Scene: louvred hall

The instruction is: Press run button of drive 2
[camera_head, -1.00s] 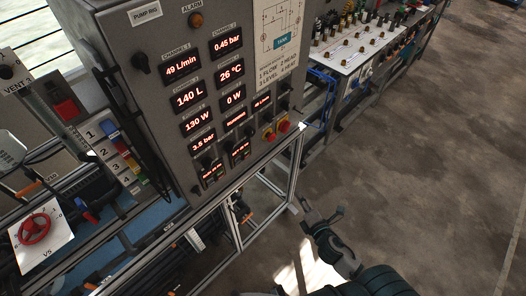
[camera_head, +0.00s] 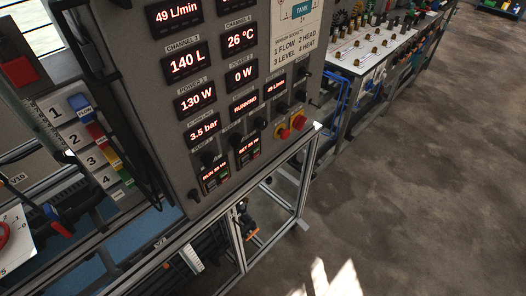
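The grey control panel (camera_head: 283,85) fills the middle of the view. Two small drive units sit at its lower edge. The left drive (camera_head: 215,174) has a lit red display that seems to read RUN. The right drive (camera_head: 246,149) has a red display that seems to read SET. Each has small keys below its display, with a green spot and a red spot, too small to read. The picture does not clearly show which unit is labelled drive 2. Neither of my grippers is in view.
Red emergency-stop knobs (camera_head: 298,123) sit right of the drives, with black knobs nearby. Several red displays are above. A metal frame (camera_head: 240,240) supports the panel. A numbered strip (camera_head: 78,137) is at left, a bench (camera_head: 365,55) at upper right. The floor (camera_head: 430,180) is clear.

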